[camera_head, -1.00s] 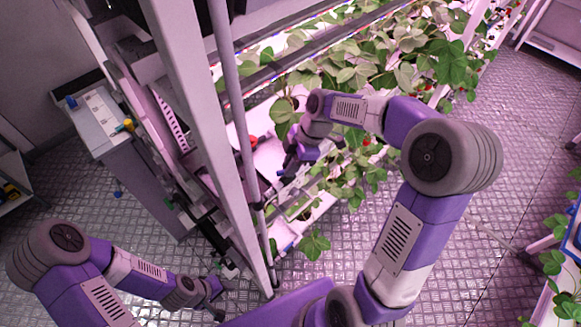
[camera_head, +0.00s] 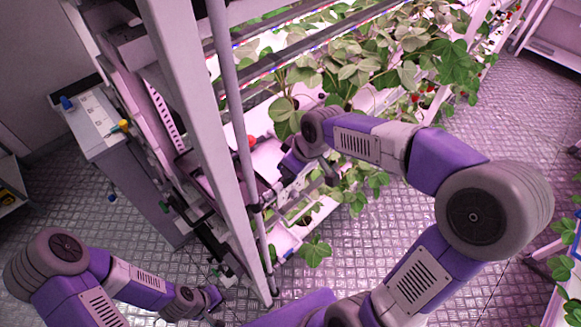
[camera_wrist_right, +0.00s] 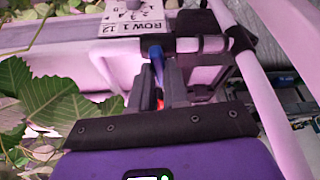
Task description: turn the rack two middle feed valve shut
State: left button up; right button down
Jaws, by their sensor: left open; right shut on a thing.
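In the right wrist view, a blue valve handle (camera_wrist_right: 155,54) stands at a black pipe fitting (camera_wrist_right: 188,44) on the rack's feed line. My right gripper (camera_wrist_right: 160,84) is shut on this handle, with its two dark fingers on either side. A small red-orange part (camera_wrist_right: 159,104) shows lower down between the fingers. In the head view my right gripper (camera_head: 279,187) is at the rack's near end, behind the upright, and the valve is too small to make out there. My left gripper (camera_head: 218,304) is open and empty, low at the left, away from the valve.
A white rack upright (camera_head: 200,110) and a grey pipe (camera_head: 232,110) stand close beside my right gripper. Strawberry leaves (camera_head: 350,75) crowd the rack's right side. A row label plate (camera_wrist_right: 133,18) is near the valve. A grey cabinet (camera_head: 130,165) stands at the left.

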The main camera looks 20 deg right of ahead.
jog(key=shift+m+h+b, duration=0.35)
jog(key=shift+m+h, duration=0.05)
jog(key=shift+m, duration=0.6)
jog(key=c, duration=1.1)
grip_release()
jog(key=shift+r, duration=0.15)
jog(key=p+v, duration=0.1)
jog(key=v, duration=0.6)
jog(key=shift+s+r, duration=0.15)
jog(key=shift+s, duration=0.1)
